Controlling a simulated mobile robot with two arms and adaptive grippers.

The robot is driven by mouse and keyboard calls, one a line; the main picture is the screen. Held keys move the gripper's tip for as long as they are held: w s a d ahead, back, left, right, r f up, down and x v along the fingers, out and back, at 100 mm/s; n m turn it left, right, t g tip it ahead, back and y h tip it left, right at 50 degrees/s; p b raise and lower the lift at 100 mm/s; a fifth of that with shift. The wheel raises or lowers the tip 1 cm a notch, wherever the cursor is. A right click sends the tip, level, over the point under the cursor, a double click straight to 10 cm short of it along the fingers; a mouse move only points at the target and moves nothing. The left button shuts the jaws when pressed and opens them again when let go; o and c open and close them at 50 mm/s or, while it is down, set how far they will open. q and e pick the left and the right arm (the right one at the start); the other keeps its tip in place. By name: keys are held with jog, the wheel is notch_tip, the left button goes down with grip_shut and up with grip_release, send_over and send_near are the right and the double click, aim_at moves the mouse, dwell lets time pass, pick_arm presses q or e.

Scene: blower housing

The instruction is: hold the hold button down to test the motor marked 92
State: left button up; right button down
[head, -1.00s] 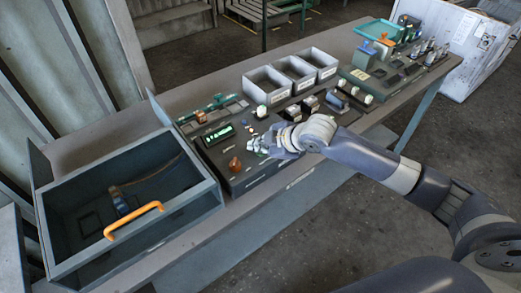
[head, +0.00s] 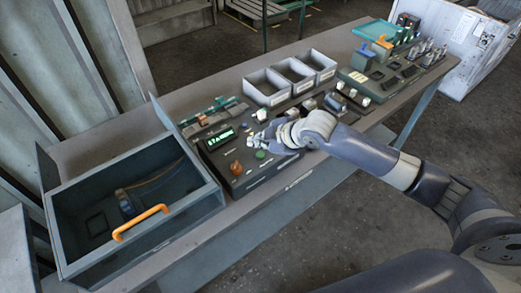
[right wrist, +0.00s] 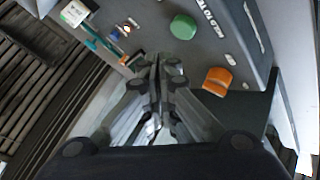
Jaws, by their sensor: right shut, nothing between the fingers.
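The control box (head: 262,178) sits on the bench with a lit green display (head: 221,138). My right gripper (head: 253,140) is shut and empty, just behind the green button in the head view. In the wrist view its fingertips (right wrist: 157,66) are apart from the button in the picture. A small dark, blue-marked part (head: 125,203), possibly a motor, lies in the open-topped enclosure; no number is legible. My left gripper is out of view.
An orange knob (head: 237,168) is on the control box, left of the button. The enclosure has an orange handle (head: 141,222). Grey bins (head: 268,86) and small parts stand along the bench. A teal tray (head: 375,29) is at the far end.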

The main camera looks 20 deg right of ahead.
aim_at(259, 156)
notch_tip(259, 156, up, 3)
jog(key=p, duration=0.2)
jog(key=shift+r+p, duration=0.15)
jog(key=shift+p, duration=0.15)
